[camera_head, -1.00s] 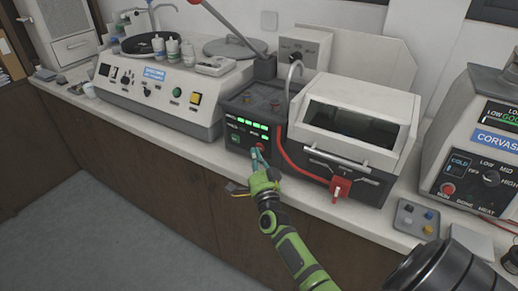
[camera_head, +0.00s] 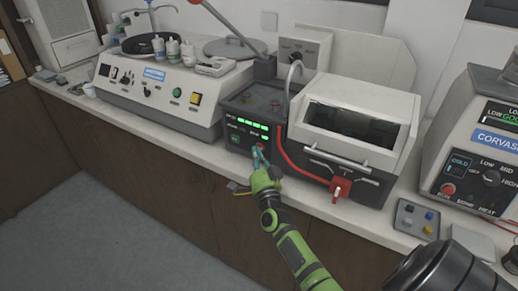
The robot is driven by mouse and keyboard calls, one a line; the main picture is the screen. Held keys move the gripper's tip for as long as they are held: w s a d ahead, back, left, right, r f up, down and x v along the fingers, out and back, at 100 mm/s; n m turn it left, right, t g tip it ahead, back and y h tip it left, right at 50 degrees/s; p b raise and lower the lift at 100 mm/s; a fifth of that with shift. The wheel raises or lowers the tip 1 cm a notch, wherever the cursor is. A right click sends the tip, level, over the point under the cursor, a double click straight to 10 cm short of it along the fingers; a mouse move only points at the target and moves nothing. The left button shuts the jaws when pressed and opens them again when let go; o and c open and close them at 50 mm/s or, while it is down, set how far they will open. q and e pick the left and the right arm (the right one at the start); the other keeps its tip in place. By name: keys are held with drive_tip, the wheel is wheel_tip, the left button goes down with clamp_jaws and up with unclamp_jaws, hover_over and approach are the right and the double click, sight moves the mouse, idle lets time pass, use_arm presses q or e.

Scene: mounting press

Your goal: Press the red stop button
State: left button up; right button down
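The red stop button (camera_head: 260,146) is on the lower right of the mounting press's dark front panel (camera_head: 237,138), beside a green button (camera_head: 236,139) and rows of lit green indicators. My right gripper (camera_head: 258,155) reaches up to the panel from below, on a green arm. Its narrow fingertips look close together, with nothing seen between them. They are at the red button and cover part of it. I cannot tell whether they touch it or press it in. My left gripper is not in view.
A white-lidded chamber (camera_head: 350,95) with a red hose and red clamp (camera_head: 340,188) stands just right of the panel. A grinder-polisher (camera_head: 160,92) is at left and another machine (camera_head: 480,160) at right. A small button box (camera_head: 417,219) lies on the bench.

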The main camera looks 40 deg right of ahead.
idle(0.3)
drive_tip(key=shift+s+a+p, duration=0.3)
drive_tip(key=shift+a+p, duration=0.05)
drive_tip(key=shift+a, duration=0.4)
drive_tip(key=shift+s+a+p, duration=0.2)
drive_tip(key=shift+a+p, duration=0.15)
drive_tip(key=shift+a, duration=0.2)
drive_tip(key=a, duration=0.1)
drive_tip(key=s+a, duration=0.1)
drive_tip(key=a+p, duration=0.1)
drive_tip(key=shift+s+a, duration=0.25)
drive_tip(key=shift+f, duration=0.1)
